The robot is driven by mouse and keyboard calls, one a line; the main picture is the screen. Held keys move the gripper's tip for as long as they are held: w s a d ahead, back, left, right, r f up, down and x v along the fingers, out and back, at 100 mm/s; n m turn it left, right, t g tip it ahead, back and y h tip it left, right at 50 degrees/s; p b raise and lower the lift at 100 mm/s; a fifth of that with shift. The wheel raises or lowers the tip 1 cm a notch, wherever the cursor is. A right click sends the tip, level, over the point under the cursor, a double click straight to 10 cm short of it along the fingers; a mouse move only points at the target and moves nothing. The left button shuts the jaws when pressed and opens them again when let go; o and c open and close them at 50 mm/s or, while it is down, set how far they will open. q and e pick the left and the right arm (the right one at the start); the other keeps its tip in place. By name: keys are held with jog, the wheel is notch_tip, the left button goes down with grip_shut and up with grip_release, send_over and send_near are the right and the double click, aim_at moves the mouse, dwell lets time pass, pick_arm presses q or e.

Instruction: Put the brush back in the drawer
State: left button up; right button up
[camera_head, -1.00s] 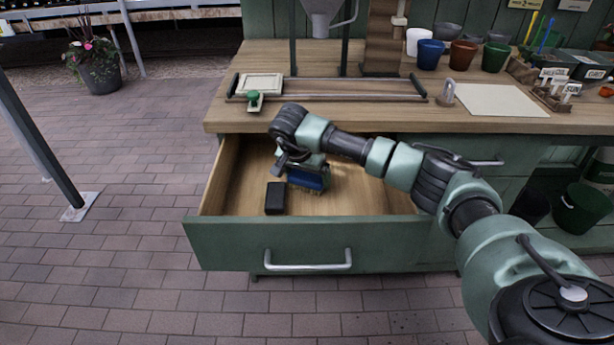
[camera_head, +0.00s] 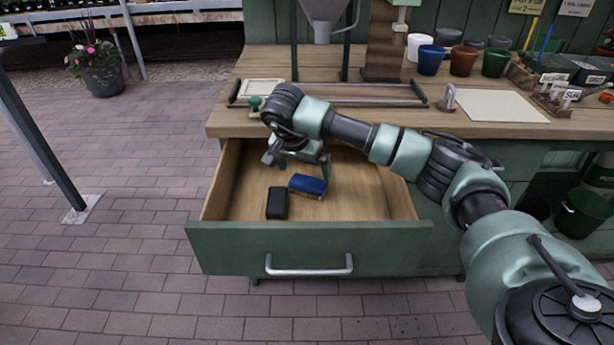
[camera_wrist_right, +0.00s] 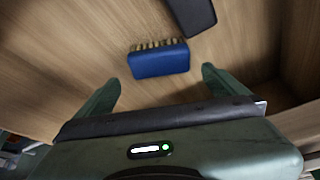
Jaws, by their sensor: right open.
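The blue brush (camera_head: 308,185) lies on the floor of the open drawer (camera_head: 310,247), beside a black box-shaped object. In the right wrist view the brush (camera_wrist_right: 159,60) shows its blue back and a row of pale bristles along one side. My right gripper (camera_head: 297,163) is above the drawer, higher than the brush and apart from it. Its two fingers (camera_wrist_right: 160,88) are spread and nothing is between them. My left gripper is not in view.
The black object (camera_head: 277,203) lies left of the brush in the drawer. The wooden worktop (camera_head: 350,117) is just behind the drawer, with a rail frame (camera_head: 330,102) on it. Pots (camera_head: 463,60) stand at the back right. The drawer's right side is clear.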

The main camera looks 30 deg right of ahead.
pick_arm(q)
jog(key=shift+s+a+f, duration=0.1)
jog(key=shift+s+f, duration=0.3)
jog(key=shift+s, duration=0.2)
pick_arm(e)
jog(key=v, duration=0.5)
